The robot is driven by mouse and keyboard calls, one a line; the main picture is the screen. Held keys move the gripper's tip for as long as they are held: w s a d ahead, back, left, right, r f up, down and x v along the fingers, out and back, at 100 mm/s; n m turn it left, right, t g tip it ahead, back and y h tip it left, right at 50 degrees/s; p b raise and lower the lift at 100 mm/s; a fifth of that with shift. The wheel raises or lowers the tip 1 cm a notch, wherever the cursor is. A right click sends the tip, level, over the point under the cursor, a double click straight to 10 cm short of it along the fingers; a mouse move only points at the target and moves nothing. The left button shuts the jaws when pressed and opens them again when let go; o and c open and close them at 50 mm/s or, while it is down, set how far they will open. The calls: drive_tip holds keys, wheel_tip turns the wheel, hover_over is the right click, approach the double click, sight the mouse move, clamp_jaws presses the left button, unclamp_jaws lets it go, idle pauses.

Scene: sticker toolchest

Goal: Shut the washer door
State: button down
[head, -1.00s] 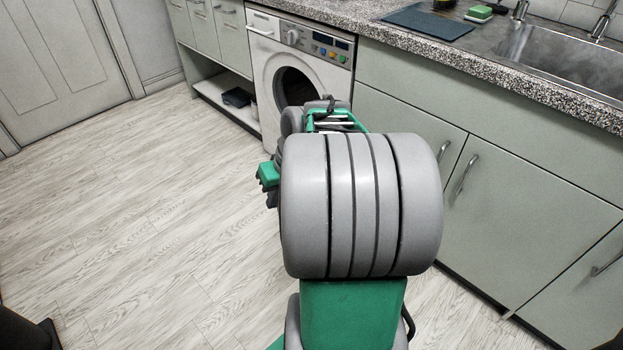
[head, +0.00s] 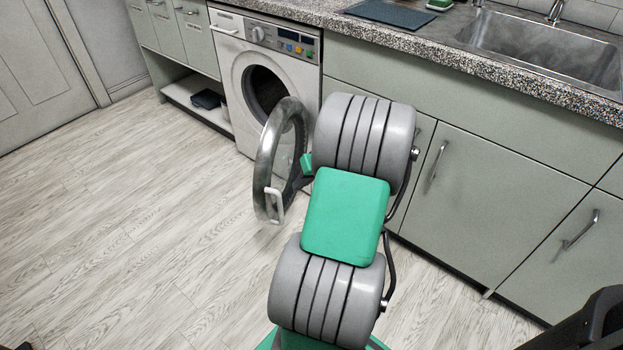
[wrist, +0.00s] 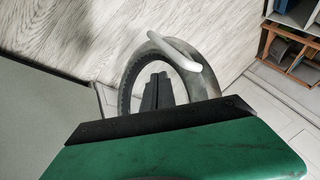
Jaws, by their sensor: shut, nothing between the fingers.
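The white washer (head: 228,82) stands under the counter in the head view, with its dark drum opening uncovered. Its round door (head: 265,165), a grey ring with a white handle (head: 274,206), stands swung wide open towards me.
Green-grey cabinets (head: 480,190) with bar handles run along the right under a speckled counter (head: 450,50) with a sink. A low open shelf (head: 195,105) holding a dark item is left of the washer. The wooden floor (head: 130,230) at left is clear.

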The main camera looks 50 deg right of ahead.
drive_tip(key=shift+w+a+f+b, duration=0.15)
drive_tip(key=shift+w+a, duration=0.3)
drive_tip(key=shift+a, duration=0.25)
drive_tip(key=shift+w+a+r+b, duration=0.15)
drive_tip(key=shift+w+a, duration=0.25)
drive_tip(key=shift+a, duration=0.3)
drive_tip(key=shift+w+f, duration=0.1)
